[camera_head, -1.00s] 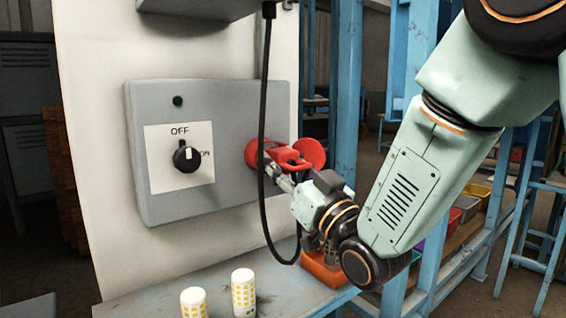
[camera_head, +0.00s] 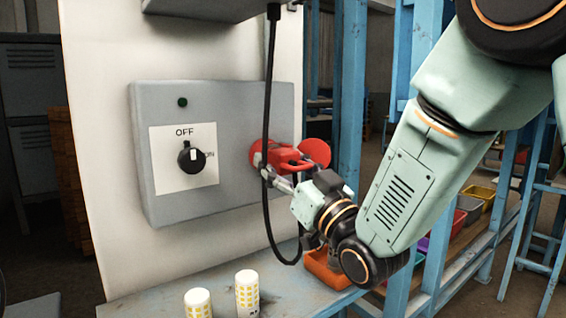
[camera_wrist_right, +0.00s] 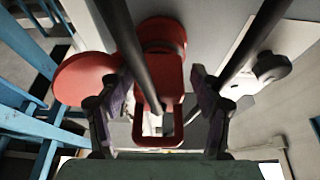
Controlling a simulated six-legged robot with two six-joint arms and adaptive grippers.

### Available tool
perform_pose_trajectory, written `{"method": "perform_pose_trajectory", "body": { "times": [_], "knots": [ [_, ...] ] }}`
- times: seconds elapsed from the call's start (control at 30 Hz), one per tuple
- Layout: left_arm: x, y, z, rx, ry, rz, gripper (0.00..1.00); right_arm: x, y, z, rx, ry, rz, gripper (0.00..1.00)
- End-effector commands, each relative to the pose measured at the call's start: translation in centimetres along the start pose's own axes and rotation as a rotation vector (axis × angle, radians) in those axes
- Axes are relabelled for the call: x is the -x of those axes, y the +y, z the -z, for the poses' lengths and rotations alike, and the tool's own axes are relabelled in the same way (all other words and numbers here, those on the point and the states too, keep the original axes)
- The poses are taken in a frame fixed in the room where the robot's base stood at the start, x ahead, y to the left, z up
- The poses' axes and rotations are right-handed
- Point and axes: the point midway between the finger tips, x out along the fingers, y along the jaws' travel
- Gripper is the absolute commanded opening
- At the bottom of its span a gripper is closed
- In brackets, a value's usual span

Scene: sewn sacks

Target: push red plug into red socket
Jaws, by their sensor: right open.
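The red plug (camera_head: 284,155) sits against the red socket (camera_head: 257,153) on the right of the grey switch box. How deep it is in I cannot tell. A round red lid (camera_head: 315,151) stands open on the socket's right. My right gripper (camera_head: 272,172) is at the plug. In the right wrist view, the gripper (camera_wrist_right: 162,88) is open, its fingers apart on either side of the plug (camera_wrist_right: 159,85), with gaps showing. The lid (camera_wrist_right: 85,79) is left there; the socket (camera_wrist_right: 163,32) is beyond the plug. My left gripper is not in view.
A black cable (camera_head: 267,100) hangs close to my gripper. Two white-and-yellow cylinders (camera_head: 247,292) (camera_head: 198,303) and an orange tray (camera_head: 325,268) are on the blue bench below.

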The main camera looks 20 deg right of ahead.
Motion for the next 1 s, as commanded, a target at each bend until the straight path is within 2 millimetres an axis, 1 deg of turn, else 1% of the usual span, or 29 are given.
{"method": "perform_pose_trajectory", "body": {
  "times": [0.17, 0.27, 0.53, 0.7, 0.8, 1.0],
  "knots": [
    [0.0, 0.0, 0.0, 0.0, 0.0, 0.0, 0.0, 0.1, 0.1, -0.1, -0.001, -0.002, -0.002, 0.67],
    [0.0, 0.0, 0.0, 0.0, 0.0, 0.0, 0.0, 0.8, 0.1, -0.1, -0.002, -0.002, -0.003, 0.67],
    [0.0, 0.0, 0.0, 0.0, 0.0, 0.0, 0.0, 5.3, 0.1, 0.0, -0.006, -0.001, -0.005, 0.67],
    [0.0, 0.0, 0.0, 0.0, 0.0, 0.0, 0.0, 6.9, 0.1, 0.0, -0.003, 0.0, -0.002, 0.67],
    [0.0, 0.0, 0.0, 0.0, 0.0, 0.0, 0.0, 7.4, 0.0, 0.0, -0.001, 0.0, -0.001, 0.67],
    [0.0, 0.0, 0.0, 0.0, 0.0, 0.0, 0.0, 7.5, 0.0, 0.0, 0.0, 0.0, 0.0, 0.67]
  ]
}}
